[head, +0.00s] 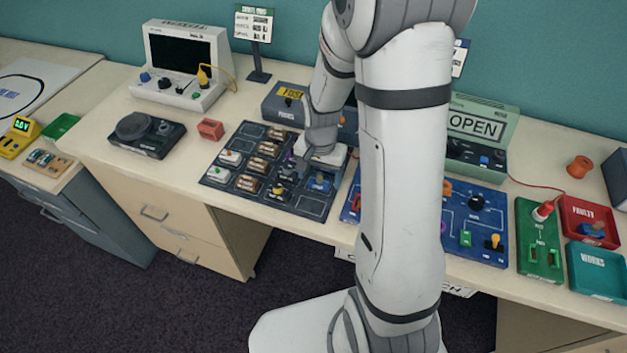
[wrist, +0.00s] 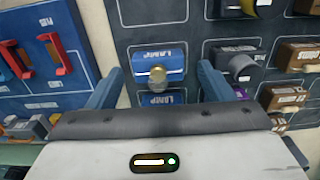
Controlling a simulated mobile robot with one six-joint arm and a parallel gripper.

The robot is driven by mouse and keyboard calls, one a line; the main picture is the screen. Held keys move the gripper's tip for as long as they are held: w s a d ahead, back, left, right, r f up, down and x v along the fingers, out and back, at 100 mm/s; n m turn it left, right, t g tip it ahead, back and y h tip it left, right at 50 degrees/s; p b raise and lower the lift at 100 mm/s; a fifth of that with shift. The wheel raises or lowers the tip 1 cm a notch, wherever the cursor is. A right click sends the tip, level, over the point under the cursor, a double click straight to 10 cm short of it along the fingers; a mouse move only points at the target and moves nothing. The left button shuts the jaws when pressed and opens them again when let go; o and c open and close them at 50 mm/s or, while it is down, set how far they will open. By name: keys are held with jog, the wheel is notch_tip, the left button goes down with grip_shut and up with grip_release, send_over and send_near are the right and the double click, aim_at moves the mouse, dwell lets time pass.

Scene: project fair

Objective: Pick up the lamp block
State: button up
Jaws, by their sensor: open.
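The lamp block (wrist: 145,60) is blue, with a white "LAMP" label and a round bulb on top. It sits on the dark parts board (wrist: 187,42), between and just beyond my gripper's fingertips in the wrist view. A second blue "LAMP" label (wrist: 160,98) shows below it, partly hidden by my gripper. My gripper (wrist: 160,82) is open and empty, one finger on each side of the lamp block's column. In the head view a blue block (head: 319,184) shows on the board beside my gripper (head: 302,172), partly covered by it.
A grey knob block (wrist: 240,65) stands close to the right finger. Brown blocks (wrist: 296,57) are further right. A blue board with red parts (wrist: 58,55) lies left. In the head view, red (head: 590,208) and teal (head: 600,285) trays stand at the right.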

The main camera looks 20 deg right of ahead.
jog(key=shift+f, duration=0.4)
jog(key=c, duration=1.1)
